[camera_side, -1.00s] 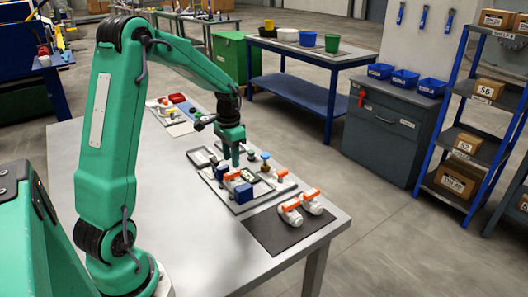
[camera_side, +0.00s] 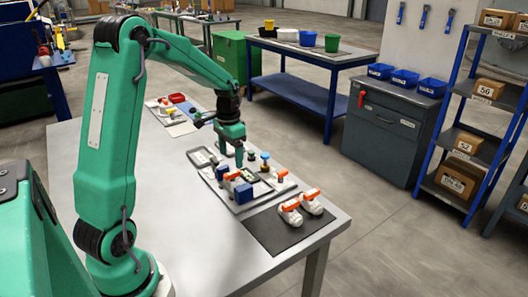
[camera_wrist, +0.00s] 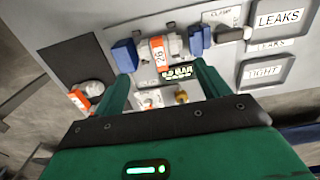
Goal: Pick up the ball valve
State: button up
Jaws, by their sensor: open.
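A white ball valve with an orange handle, tagged 26 (camera_wrist: 158,50), sits between two blue blocks in the wrist view; it also shows beside the blue block in the side view (camera_side: 232,176). Two more white valves with orange handles (camera_side: 290,212) (camera_side: 312,202) lie on a dark mat (camera_side: 272,238). Another orange-handled white part (camera_side: 281,175) is at the fixture's right end. My gripper (camera_side: 231,158) is open above the fixture plate, with nothing seen held. In the wrist view its fingers (camera_wrist: 162,85) stand apart, below the tagged valve in the picture.
Blue clamp blocks (camera_wrist: 125,55) (camera_wrist: 196,41) flank the tagged valve. A BAR readout (camera_wrist: 177,73) is close to it. Trays marked LEAKS (camera_wrist: 279,19) and TIGHT (camera_wrist: 262,71) lie to the right. A blue-topped fitting (camera_side: 265,159) stands near my gripper.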

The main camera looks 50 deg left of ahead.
aim_at(232, 172)
jog(key=n, duration=0.5)
jog(key=shift+f, duration=0.25)
jog(key=n, duration=0.4)
jog(key=shift+f, duration=0.2)
jog(key=n, duration=0.4)
jog(key=shift+f, duration=0.2)
jog(key=n, duration=0.5)
jog(key=shift+w+f, duration=0.1)
jog(key=shift+f, duration=0.1)
jog(key=shift+f, duration=0.1)
jog(key=shift+f, duration=1.25)
jog(key=shift+f, duration=0.1)
jog(key=shift+f, duration=2.45)
